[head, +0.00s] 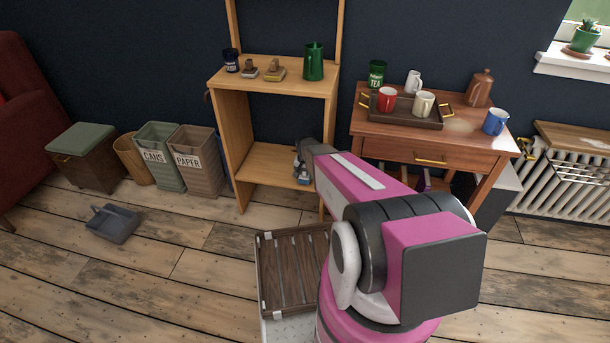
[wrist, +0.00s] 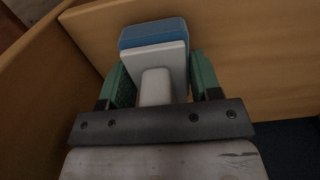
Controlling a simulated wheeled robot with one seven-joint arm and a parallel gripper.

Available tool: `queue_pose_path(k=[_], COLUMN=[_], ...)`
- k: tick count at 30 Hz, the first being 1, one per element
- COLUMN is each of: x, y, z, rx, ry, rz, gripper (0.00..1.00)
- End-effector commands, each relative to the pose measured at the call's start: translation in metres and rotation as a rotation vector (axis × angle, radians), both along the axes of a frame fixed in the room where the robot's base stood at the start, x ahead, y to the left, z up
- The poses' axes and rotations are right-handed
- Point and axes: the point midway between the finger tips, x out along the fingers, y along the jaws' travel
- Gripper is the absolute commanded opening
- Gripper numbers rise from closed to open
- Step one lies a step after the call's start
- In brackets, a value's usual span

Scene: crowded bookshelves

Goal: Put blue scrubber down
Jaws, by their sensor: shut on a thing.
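The blue scrubber (wrist: 153,33) has a blue pad, a pale backing plate and a pale handle. In the wrist view my gripper (wrist: 157,84) is shut on the handle, one green-lined finger on each side. The pad faces away from my gripper, over the wooden shelf board. I cannot tell whether the pad touches the board. In the head view my gripper (head: 301,177) is inside the lower opening of the wooden shelf unit (head: 229,150), at the right end of the lower shelf (head: 265,165). There the scrubber is small and mostly hidden by my arm.
The upper shelf holds a dark blue mug (head: 231,60), two brushes (head: 274,69) and a green pitcher (head: 313,62). The visible lower shelf is bare. A side table (head: 437,145) with a tray of mugs stands to the right. Bins (head: 197,160) stand to the left.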

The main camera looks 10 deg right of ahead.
Motion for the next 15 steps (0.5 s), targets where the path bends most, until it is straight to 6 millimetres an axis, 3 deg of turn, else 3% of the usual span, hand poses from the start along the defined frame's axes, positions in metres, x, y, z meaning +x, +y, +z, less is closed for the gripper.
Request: queue_pose_path(k=[6,7,9,15], x=[0.0002,0.0000,-0.0001,-0.0001], y=[0.0001,0.0001,0.0001,0.0001], z=[-0.0030,-0.0028,-0.0026,-0.0026], rx=[0.000,0.000,0.000,0.000], ry=[0.000,0.000,0.000,0.000], rz=[0.000,0.000,0.000,0.000], gripper=[0.39,0.64,0.83,0.83])
